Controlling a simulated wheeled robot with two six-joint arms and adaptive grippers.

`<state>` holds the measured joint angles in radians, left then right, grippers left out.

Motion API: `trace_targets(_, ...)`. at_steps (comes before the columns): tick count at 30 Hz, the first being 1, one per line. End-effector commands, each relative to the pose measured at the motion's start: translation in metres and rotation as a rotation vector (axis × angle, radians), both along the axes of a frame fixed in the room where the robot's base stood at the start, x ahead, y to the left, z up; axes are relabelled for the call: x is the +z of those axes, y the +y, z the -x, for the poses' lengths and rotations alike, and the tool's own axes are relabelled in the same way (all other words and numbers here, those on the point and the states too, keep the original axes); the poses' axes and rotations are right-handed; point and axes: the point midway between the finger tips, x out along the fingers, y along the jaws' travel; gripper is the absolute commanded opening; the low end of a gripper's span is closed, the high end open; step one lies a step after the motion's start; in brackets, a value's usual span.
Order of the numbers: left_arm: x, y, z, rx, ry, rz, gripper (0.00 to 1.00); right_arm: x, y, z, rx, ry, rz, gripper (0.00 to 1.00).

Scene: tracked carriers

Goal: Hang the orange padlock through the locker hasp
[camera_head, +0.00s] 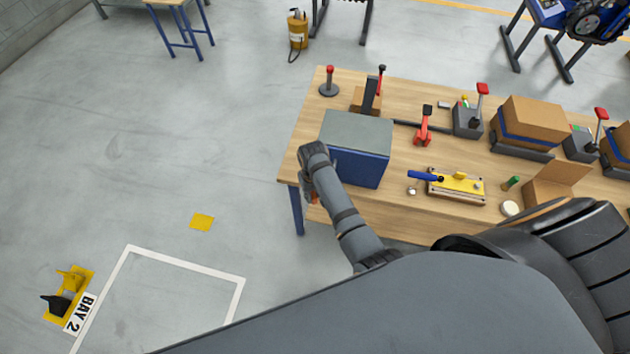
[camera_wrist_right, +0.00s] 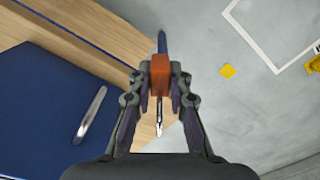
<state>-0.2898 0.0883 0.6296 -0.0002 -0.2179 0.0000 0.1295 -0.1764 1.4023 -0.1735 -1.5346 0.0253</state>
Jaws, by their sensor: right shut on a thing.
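My right gripper (camera_wrist_right: 160,88) is shut on the orange padlock (camera_wrist_right: 160,68), with a finger on each side of its body. The padlock's thin metal shackle (camera_wrist_right: 159,122) shows between the fingers. In the head view my right gripper (camera_head: 308,187) hangs at the left end of the workbench, beside the locker, and a bit of orange shows there. The blue locker (camera_head: 362,168) with a grey top stands on the bench. In the wrist view the locker (camera_wrist_right: 45,110) is at left, apart from the padlock, with a silver handle-like bar (camera_wrist_right: 89,115). I cannot make out the hasp. My left gripper is not in view.
The wooden workbench (camera_head: 300,150) also carries red-handled clamps (camera_head: 424,125), a yellow fixture (camera_head: 460,186) and cardboard boxes (camera_head: 532,122). Left of the bench is open floor with a yellow square (camera_head: 202,222) and white bay lines.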

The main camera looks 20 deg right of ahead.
Motion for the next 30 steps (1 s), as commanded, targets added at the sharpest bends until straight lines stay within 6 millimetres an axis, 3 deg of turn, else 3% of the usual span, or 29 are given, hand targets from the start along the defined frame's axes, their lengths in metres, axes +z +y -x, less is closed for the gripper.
trace_targets(1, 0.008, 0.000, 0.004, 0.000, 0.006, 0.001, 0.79, 0.007, 0.001, 0.000, 0.001, 0.000, 0.000, 0.00)
trace_targets(7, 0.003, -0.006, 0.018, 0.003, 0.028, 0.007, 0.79, 0.002, 0.002, 0.000, 0.001, 0.000, 0.001, 0.00)
trace_targets(14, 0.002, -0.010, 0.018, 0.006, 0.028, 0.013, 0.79, 0.002, 0.001, -0.001, 0.001, -0.001, 0.002, 0.00)
trace_targets(30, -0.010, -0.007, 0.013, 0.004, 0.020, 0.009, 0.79, 0.001, -0.026, -0.041, 0.001, -0.001, 0.003, 0.00)
